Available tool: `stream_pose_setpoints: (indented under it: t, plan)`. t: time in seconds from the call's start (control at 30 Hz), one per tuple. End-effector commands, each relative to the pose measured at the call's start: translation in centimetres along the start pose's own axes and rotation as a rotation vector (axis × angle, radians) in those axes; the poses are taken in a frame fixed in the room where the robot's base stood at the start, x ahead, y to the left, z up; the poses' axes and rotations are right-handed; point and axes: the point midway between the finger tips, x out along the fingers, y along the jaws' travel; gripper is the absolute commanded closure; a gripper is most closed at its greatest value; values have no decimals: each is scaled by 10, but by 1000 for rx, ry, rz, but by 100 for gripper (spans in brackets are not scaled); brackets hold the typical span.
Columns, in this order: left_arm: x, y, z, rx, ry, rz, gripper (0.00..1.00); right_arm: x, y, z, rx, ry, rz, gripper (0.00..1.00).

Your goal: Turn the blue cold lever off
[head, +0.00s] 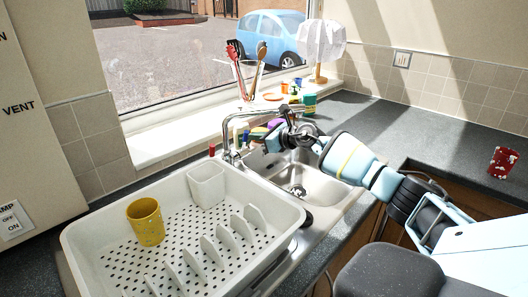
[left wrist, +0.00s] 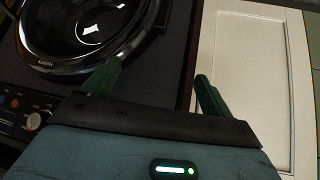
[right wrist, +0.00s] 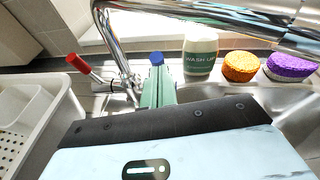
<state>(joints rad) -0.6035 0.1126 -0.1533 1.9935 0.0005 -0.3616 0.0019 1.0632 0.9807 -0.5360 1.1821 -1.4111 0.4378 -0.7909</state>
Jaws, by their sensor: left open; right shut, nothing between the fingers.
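The blue cold lever (right wrist: 156,58) shows its round blue tip in the right wrist view, just beyond my right gripper (right wrist: 158,82). My right gripper's green fingers are shut and hide the rest of that lever; I cannot tell whether they touch it. The red lever (right wrist: 78,62) leans up to the left, clear of the fingers. The chrome tap (head: 230,140) rises at the back of the sink, its spout reaching over the basin. In the head view the right gripper is by the spout, partly hidden. My left gripper (left wrist: 158,82) is open and empty in the left wrist view.
The white dish rack (head: 85,240) with a yellow cup (head: 145,222) stands left of the sink (head: 325,190). A round-doored machine (left wrist: 70,62) is near my left gripper.

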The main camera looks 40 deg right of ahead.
Motion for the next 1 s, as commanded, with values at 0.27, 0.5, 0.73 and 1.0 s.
stream_pose_setpoints:
  t: [0.27, 0.5, 0.73, 1.0]
  plan:
    - [0, 0, 1, -1, -2, 0, 14, 7, -2, 8, 0, -1, 1, 100]
    - [0, 0, 2, -1, -4, 0, 14, 8, -2, 10, 0, -3, 0, 100]
    - [0, 0, 2, -1, -4, 0, 14, 8, -2, 12, 0, -7, -1, 100]
    - [0, 0, 4, -1, -7, 1, 14, 7, -3, 11, 0, -9, 0, 100]
